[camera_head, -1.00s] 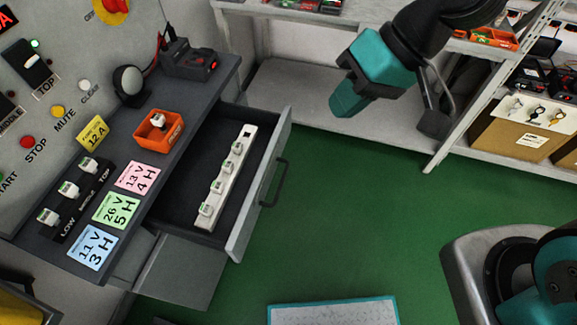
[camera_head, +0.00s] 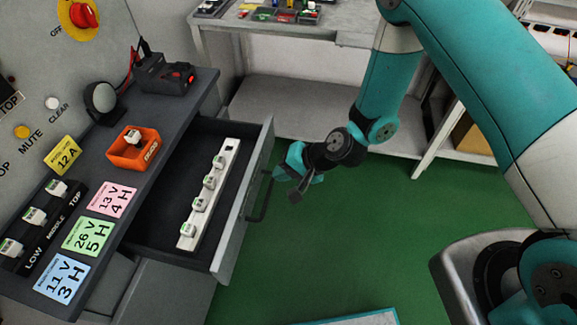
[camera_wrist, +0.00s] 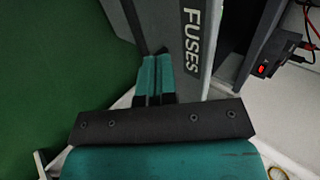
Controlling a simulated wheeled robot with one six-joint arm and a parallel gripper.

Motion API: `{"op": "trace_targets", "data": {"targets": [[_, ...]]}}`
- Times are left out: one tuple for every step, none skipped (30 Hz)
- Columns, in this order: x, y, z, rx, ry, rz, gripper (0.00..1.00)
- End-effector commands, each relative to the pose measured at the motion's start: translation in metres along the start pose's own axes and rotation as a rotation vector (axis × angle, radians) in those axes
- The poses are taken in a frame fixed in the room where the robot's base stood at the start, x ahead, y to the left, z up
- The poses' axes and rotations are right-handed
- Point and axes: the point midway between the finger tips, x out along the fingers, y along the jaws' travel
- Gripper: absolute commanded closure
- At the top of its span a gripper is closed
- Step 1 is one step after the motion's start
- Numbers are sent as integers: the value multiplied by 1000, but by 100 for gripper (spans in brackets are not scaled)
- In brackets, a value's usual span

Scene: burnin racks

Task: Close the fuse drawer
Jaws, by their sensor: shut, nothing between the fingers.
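The fuse drawer (camera_head: 247,195) stands open below the grey bench top, its front facing right. A dark bar handle (camera_head: 262,200) is on the front. Inside lies a white strip (camera_head: 211,190) with several fuses in it. My gripper (camera_head: 278,174) is just right of the drawer front, near the handle's upper end. In the wrist view, the shut teal fingers (camera_wrist: 155,68) are empty and point at the drawer front (camera_wrist: 190,60), which is marked "FUSES". I cannot tell whether the fingertips touch it.
On the bench (camera_head: 95,155) are an orange bin (camera_head: 137,150), coloured cards, a fuse holder row (camera_head: 35,222) and a black device (camera_head: 165,78). A shelf (camera_head: 290,105) stands behind. Green floor (camera_head: 330,250) is clear right of the drawer.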

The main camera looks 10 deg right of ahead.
Motion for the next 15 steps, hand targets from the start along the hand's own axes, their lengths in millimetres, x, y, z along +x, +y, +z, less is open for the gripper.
{"op": "trace_targets", "data": {"targets": [[10,-1,2,-4,-3,1,100],[15,-1,1,-4,-2,0,100],[22,-1,1,-4,-3,0,100],[27,-1,1,-3,-3,0,100],[31,-1,1,-3,-2,0,100],[37,-1,1,-4,-3,1,100],[40,-1,1,-4,-2,1,100],[43,-1,1,-3,-2,1,100],[47,0,1,-3,-2,1,100],[49,0,0,-3,-2,1,100],[51,-1,1,-2,-2,1,100],[52,-1,1,-2,-2,0,100],[53,-1,1,-2,-1,0,100],[54,-1,1,-2,-1,0,100],[54,-1,0,-2,-1,0,100]]}}
